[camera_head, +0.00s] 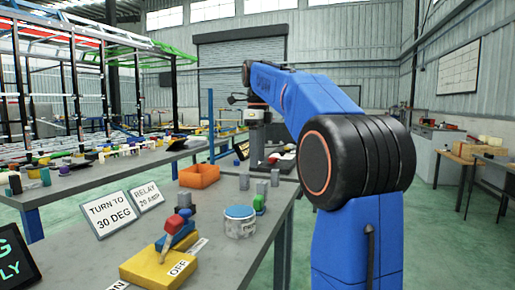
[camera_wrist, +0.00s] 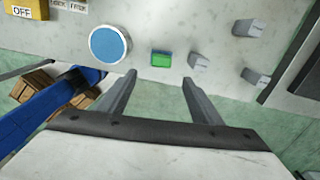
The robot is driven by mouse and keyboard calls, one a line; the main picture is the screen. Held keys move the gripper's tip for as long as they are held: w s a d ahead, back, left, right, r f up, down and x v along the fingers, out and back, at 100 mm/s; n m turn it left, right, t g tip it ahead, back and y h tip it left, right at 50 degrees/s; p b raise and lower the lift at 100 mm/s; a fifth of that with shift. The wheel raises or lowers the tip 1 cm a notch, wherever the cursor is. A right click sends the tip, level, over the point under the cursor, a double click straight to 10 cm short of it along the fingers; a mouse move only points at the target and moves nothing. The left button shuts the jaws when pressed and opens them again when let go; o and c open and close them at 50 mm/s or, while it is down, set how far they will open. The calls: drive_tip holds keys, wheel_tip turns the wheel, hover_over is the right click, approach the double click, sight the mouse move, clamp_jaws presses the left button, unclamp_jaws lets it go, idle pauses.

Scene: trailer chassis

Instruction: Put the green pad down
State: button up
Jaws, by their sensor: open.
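The green pad (camera_wrist: 161,60) is a small green block on the grey tabletop, just beyond my fingertips in the wrist view. It also shows in the head view (camera_head: 258,203), beside the blue-topped round tin. My gripper (camera_wrist: 158,80) is open, with its two fingers apart and nothing between them. The pad lies ahead of the gap between the fingers, apart from both as far as I can see. How high my fingertips are above the table is hard to tell.
The blue-topped tin (camera_wrist: 110,45) is left of the pad. Grey blocks (camera_wrist: 198,62) stand to its right. A yellow switch box (camera_head: 160,262), signs (camera_head: 110,214) and an orange bin (camera_head: 199,175) share the bench (camera_head: 70,250). The bench edge runs close by.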

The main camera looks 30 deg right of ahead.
drive_tip(key=shift+r, duration=1.3)
drive_tip(key=shift+s, duration=0.1)
